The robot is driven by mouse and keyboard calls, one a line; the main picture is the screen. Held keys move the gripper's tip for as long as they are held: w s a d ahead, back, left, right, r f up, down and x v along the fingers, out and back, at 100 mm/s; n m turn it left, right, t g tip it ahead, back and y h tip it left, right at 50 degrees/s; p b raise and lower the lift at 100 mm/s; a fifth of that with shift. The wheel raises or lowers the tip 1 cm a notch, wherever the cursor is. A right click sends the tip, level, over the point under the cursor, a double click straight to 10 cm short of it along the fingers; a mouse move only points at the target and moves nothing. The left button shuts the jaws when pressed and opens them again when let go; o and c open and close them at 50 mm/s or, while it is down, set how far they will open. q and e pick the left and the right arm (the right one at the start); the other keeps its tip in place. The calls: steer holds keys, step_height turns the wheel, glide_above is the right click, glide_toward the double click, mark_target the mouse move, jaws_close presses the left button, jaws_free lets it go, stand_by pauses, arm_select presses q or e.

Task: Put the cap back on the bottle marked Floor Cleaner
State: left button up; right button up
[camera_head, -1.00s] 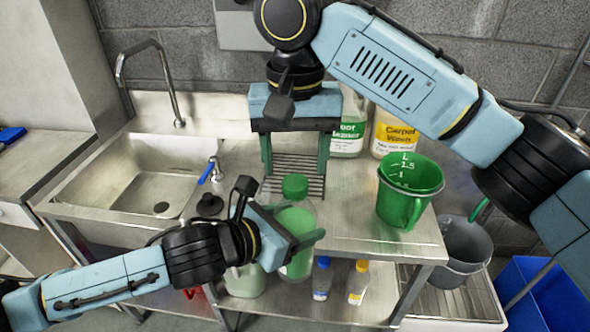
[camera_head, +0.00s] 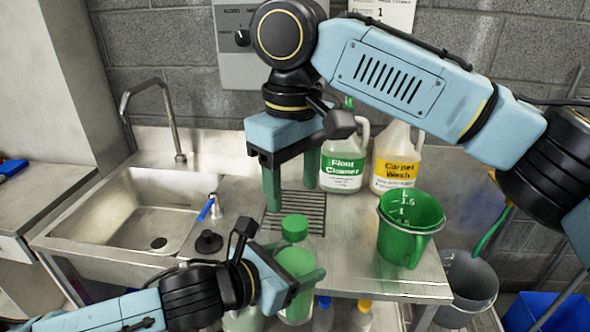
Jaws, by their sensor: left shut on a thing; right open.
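The bottle marked Floor Cleaner (camera_head: 342,172) stands upright at the back of the steel counter. It is clear, with a green and white label; my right arm partly covers its top, so I cannot tell whether it is capped. My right gripper (camera_head: 292,182) is open and empty, pointing down in front and to the left of that bottle, above a drain grate.
A Carpet Wash jug (camera_head: 398,168) stands right of the Floor Cleaner bottle. A green measuring jug (camera_head: 408,235) is near the counter's right end. A black round piece (camera_head: 208,243) and a blue-handled tap (camera_head: 207,207) are by the sink (camera_head: 140,215). A grey bucket (camera_head: 468,282) stands lower right.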

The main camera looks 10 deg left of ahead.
mark_target(295, 222)
steer(key=n, duration=0.2)
steer(key=r+n, duration=0.1)
steer(key=n, duration=0.4)
steer(key=shift+w+d+r, duration=0.1)
steer(key=shift+d+r, duration=0.05)
steer(key=shift+r, duration=0.2)
steer(key=shift+f, duration=4)
steer(key=c, duration=1)
steer(key=o, duration=1.1)
steer(key=shift+o, duration=0.2)
